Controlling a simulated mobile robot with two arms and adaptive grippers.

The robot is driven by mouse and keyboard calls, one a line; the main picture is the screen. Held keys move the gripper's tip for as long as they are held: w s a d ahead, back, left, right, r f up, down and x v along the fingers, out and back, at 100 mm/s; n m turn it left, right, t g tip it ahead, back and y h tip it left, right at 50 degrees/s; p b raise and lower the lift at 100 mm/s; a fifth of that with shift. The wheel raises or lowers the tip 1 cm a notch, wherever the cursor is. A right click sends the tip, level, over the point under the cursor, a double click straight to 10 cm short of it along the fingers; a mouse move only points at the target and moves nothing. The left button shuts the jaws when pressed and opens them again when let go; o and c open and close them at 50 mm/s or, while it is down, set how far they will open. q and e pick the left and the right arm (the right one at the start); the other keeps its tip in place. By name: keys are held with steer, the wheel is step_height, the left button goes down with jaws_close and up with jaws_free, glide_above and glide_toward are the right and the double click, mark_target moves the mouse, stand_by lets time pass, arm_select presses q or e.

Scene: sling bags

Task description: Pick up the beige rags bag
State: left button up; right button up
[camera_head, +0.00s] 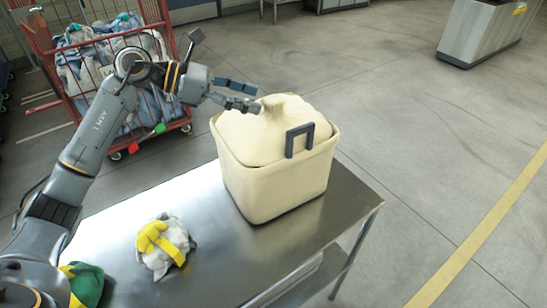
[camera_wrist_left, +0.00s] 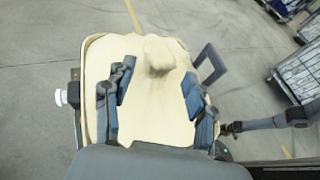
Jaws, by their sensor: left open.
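The beige rags bag (camera_head: 250,135) sits in a cream square bin (camera_head: 275,188) with a dark handle, on a steel table. Its gathered top (camera_head: 275,106) sticks up in the middle. My left gripper (camera_head: 257,97) is open at the upper left of this gathered top, with its fingers pointing toward it. In the left wrist view, the open fingers (camera_wrist_left: 158,78) spread over the bag (camera_wrist_left: 155,110), and the gathered top (camera_wrist_left: 159,55) shows between and beyond their tips. No gap or contact with the cloth can be made out for certain. My right gripper is not seen.
The steel table (camera_head: 206,200) has bare room left of the bin. A yellow-and-grey cloth bundle (camera_head: 165,245) and a green-and-yellow one (camera_head: 86,283) lie on it. A red cage trolley (camera_head: 110,85) with filled bags stands behind. A grey cabinet (camera_head: 485,32) is far right.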

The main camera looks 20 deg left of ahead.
arm_select(q)
steer(key=p+x, duration=0.2)
steer(key=x, duration=0.4)
steer(key=shift+f, duration=0.25)
steer(key=shift+w, duration=0.15)
steer(key=shift+c, duration=0.2)
jaws_close()
steer(key=shift+r, duration=0.1)
